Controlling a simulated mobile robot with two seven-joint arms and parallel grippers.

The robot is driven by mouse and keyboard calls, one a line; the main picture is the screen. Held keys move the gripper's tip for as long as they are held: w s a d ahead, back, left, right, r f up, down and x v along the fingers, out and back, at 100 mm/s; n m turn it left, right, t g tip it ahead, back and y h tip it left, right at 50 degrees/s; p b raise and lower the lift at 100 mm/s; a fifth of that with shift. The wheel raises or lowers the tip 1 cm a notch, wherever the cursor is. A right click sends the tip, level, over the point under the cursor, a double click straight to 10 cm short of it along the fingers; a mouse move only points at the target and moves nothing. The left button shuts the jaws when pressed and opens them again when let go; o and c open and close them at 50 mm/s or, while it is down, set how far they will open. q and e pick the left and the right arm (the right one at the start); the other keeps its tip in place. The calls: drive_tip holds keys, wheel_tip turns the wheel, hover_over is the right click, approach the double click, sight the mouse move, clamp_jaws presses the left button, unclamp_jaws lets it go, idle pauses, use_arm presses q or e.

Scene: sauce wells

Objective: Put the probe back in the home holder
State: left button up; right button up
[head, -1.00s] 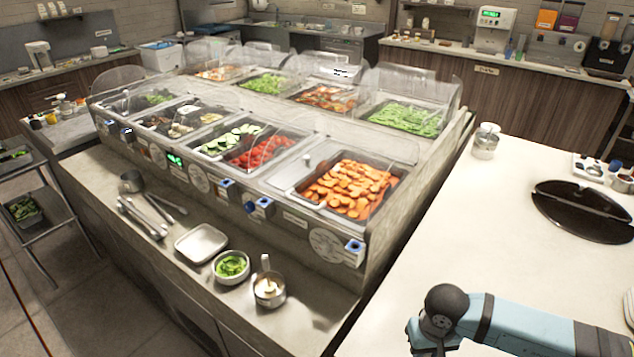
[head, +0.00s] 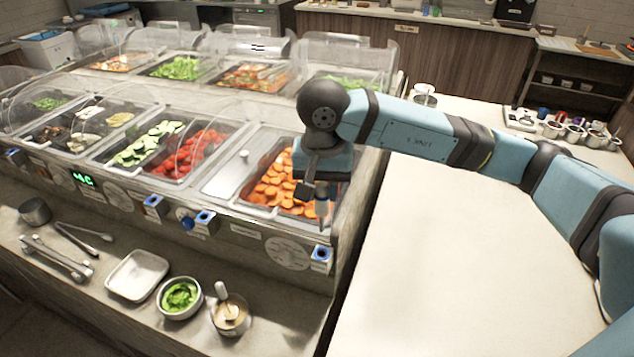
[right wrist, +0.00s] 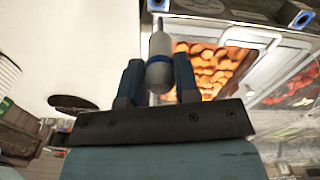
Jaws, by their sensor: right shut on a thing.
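My right gripper (head: 318,193) is over the front right corner of the salad bar, fingers pointing down. It is shut on the probe (right wrist: 160,48), a pale rod with a blue band, whose body shows between the two blue fingers in the right wrist view. In the head view the probe's tip is small and points down above a blue-topped holder (head: 320,257) on the bar's front face. The tip looks apart from that holder. Similar holders (head: 204,221) (head: 154,206) sit further left. I cannot tell which is the home holder. My left gripper is not in view.
A pan of orange carrot slices (head: 268,188) lies beside my gripper. On the ledge below stand a metal tray (head: 137,274), a bowl of greens (head: 180,297), a pot with a handle (head: 230,314) and tongs (head: 55,258). The white counter (head: 430,270) at right is mostly clear.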

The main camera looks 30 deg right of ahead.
sight(322, 216)
drive_tip(key=shift+s+f, duration=0.25)
drive_tip(key=shift+f, duration=0.2)
drive_tip(key=shift+f+b, duration=0.3)
drive_tip(key=shift+f, duration=0.1)
drive_tip(key=shift+w+f+b, duration=0.1)
drive_tip(key=shift+f+b, duration=0.5)
drive_tip(key=shift+f, duration=1.35)
drive_tip(key=shift+b, duration=0.55)
drive_tip(key=shift+f, duration=0.15)
drive_tip(key=shift+f+b, duration=0.15)
drive_tip(key=shift+b, duration=0.35)
drive_tip(key=shift+f+b, duration=2.6)
drive_tip(key=shift+b, duration=0.25)
